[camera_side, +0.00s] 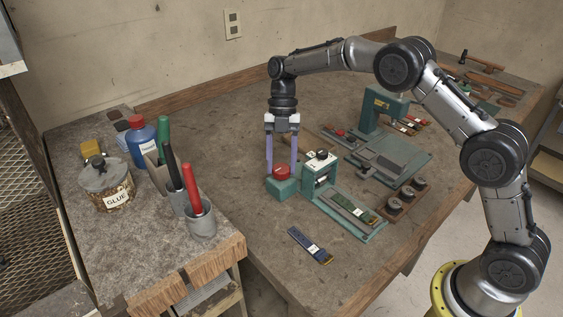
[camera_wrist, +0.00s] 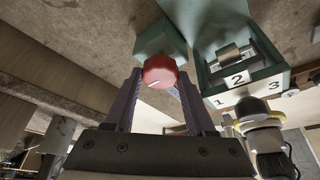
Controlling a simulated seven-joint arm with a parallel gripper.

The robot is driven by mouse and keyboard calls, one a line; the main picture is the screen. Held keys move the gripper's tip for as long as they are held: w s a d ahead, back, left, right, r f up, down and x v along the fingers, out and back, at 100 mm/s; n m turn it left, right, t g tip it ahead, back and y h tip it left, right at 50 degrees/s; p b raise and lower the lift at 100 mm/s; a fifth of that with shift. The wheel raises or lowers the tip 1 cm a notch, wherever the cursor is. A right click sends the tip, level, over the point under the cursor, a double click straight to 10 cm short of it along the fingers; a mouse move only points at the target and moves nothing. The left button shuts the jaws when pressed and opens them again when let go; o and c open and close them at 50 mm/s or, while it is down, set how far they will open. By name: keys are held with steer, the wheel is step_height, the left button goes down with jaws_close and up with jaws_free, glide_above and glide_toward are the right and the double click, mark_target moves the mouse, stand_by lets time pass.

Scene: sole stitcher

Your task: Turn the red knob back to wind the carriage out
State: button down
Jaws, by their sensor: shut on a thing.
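The red knob (camera_side: 281,171) sits on a small teal block (camera_side: 282,188) at the left end of the teal machine. In the wrist view the knob (camera_wrist: 160,71) shows a pale pointer line on its face. My gripper (camera_side: 281,168) points down, its two purple fingers shut on the sides of the knob. The wrist view also shows the fingers (camera_wrist: 160,85) on either side of it. The teal machine (camera_side: 320,168) stands just right of the knob, with a panel marked 1, 2, 3 (camera_wrist: 237,80). A carriage track (camera_side: 349,209) with a green-and-dark strip lies in front of it.
A blue strip (camera_side: 311,245) lies loose on the bench in front. A spool rack (camera_side: 403,197) and a second teal machine (camera_side: 384,108) stand to the right and behind. A side bench at left holds a glue jar (camera_side: 105,183), a blue bottle (camera_side: 141,142) and marker cups (camera_side: 200,218).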

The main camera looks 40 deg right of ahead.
steer(key=shift+d+f, duration=0.1)
steer(key=shift+f, duration=0.05)
steer(key=shift+c, duration=1.2)
jaws_free()
steer(key=v, duration=1.4)
steer(key=shift+s, duration=0.1)
